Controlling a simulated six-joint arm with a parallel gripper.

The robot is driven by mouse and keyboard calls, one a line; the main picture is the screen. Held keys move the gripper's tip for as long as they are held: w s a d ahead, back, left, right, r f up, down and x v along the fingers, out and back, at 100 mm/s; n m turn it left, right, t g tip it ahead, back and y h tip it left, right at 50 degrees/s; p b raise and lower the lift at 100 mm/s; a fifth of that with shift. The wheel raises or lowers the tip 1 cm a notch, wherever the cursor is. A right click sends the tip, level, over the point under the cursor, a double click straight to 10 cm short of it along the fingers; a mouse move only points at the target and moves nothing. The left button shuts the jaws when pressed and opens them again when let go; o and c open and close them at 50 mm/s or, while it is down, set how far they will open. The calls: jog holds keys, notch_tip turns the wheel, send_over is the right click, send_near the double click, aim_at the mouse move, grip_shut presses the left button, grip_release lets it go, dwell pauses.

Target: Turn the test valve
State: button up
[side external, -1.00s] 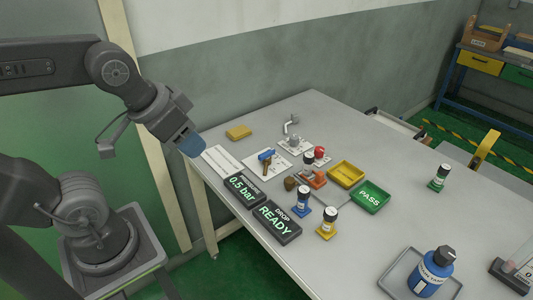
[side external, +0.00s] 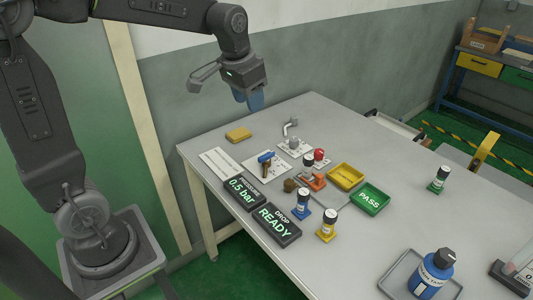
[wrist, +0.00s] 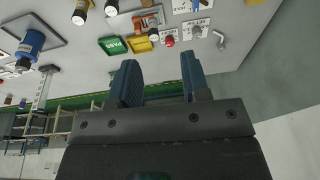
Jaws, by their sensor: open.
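A valve with a blue handle on a brass-coloured body (side external: 266,160) stands on a white plate on the grey table, left of centre. It looks like the test valve, but its label is too small to read. In the wrist view part of a blue piece on a white plate (wrist: 196,5) shows at the top edge. My gripper (side external: 250,101) is high above the table's back edge, behind and left of the valve and clear of it. In the wrist view my two blue fingers (wrist: 158,78) are apart with nothing between them.
Pressure (side external: 243,193) and READY (side external: 276,224) displays stand in front. A yellow block (side external: 238,134) lies at the back left.

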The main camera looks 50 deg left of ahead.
jog(key=w+a+f+g, duration=0.2)
jog(key=w+a+f, duration=0.45)
jog(key=w, duration=0.25)
send_near(266, 154)
jog(key=shift+g, duration=0.4)
jog(key=f, duration=0.9)
jog(key=shift+w+f, duration=0.2)
jog(key=shift+w, duration=0.15)
jog(key=shift+a, duration=0.1)
grip_shut()
